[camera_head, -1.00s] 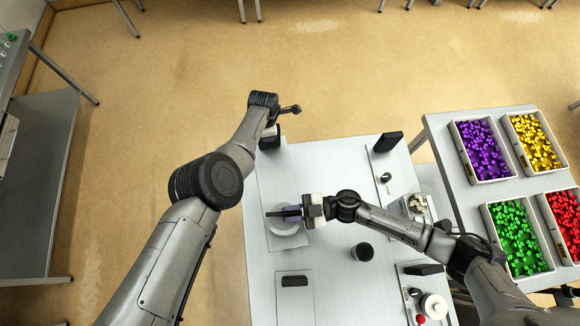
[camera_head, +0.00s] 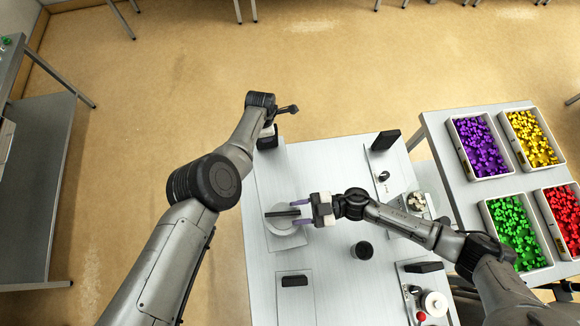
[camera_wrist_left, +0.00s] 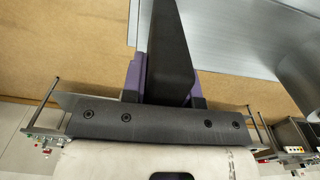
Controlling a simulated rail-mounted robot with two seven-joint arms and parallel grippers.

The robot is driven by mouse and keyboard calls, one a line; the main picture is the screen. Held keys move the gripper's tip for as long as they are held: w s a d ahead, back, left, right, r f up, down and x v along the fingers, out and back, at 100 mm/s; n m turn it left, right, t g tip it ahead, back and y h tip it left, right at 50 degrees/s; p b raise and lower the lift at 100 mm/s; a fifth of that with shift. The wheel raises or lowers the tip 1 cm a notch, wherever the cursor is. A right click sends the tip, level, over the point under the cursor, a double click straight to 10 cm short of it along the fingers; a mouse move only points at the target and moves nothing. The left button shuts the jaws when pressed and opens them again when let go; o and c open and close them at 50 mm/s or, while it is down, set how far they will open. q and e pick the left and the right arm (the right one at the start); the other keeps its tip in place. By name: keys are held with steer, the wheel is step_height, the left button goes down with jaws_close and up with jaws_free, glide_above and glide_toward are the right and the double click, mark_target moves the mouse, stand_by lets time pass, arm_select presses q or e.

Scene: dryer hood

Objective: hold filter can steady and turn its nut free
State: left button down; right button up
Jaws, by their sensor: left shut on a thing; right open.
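The filter can (camera_head: 287,228) is a pale round body on a plate on the table. A dark bar (camera_head: 281,213), which looks like its nut, lies across its top. My right gripper (camera_head: 300,212) is open at the bar's right end, its purple fingers spread to either side of it. My left gripper (camera_head: 268,132) is at the table's far left corner, away from the can. It is shut on a dark block (camera_head: 268,144). In the left wrist view the block (camera_wrist_left: 172,50) rises between the purple fingers (camera_wrist_left: 165,80). Its far side is hidden.
A dark cup (camera_head: 362,251) stands right of the can. Panels with black blocks (camera_head: 385,141) and knobs (camera_head: 384,176) line the table's right side. Another black block (camera_head: 294,281) lies on a plate in front. Bins of coloured parts (camera_head: 482,147) fill the right-hand table.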

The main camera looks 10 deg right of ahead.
steer(key=d, duration=0.9)
steer(key=shift+d, duration=0.1)
steer(key=shift+c, duration=0.2)
step_height(320, 180, up, 7)
steer(key=n+g+h, duration=0.2)
steer(key=n+h, duration=1.6)
steer(key=n, duration=1.4)
glide_above(283, 214)
steer(key=shift+s+f, duration=0.15)
steer(key=shift+s, duration=0.3)
steer(key=shift+w+n+t, duration=0.4)
steer(key=shift+t, duration=0.3)
steer(key=shift+w+f, duration=0.1)
steer(key=shift+f, duration=3.35)
